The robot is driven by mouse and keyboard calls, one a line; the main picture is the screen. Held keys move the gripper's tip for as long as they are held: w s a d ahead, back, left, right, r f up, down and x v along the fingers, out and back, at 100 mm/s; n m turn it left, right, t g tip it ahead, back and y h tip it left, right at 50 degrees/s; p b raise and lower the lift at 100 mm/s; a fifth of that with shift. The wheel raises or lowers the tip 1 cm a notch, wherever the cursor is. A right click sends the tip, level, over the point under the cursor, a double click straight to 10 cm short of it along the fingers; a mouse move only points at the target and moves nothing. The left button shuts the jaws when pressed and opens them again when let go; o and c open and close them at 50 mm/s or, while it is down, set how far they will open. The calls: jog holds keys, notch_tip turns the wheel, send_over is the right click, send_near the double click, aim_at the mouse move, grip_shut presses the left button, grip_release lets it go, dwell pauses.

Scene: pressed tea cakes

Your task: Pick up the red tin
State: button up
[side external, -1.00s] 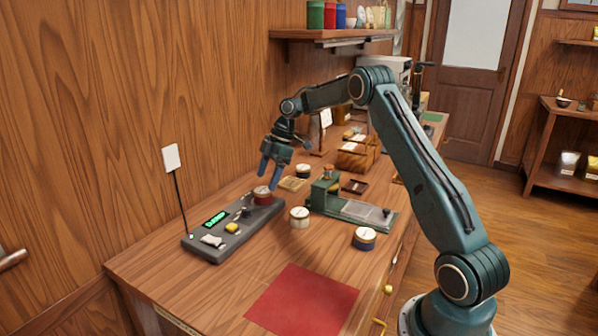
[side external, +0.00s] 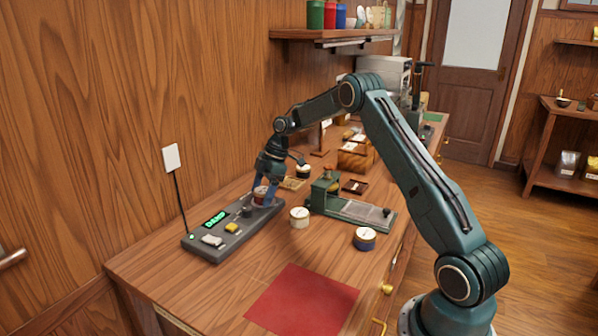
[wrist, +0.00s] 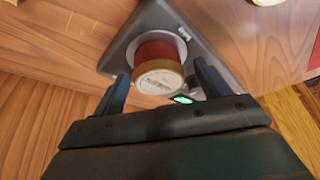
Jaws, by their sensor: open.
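The red tin (side external: 261,195) stands on the far end of a dark grey device with a green display. In the wrist view the red tin (wrist: 158,52) shows its red side and a gold-rimmed, pale labelled top. My gripper (side external: 265,198) is open, pointing down over the tin, with its fingers on either side of it. In the wrist view my gripper (wrist: 163,78) has one finger left and one right of the tin, with a visible gap on each side. The fingers partly hide the tin in the side view.
The grey device (side external: 209,249) has a yellow button. A white-sided tin (side external: 299,218) and a blue tin (side external: 364,239) stand to the right. A dark tin (side external: 303,171) stands behind. A green press (side external: 325,195) is close by. A red mat (side external: 303,301) lies in front.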

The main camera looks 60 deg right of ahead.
aim_at(262, 190)
jog(key=c, duration=1.1)
jog(key=shift+r, duration=0.1)
jog(key=shift+c, duration=0.2)
jog(key=shift+r, duration=4.95)
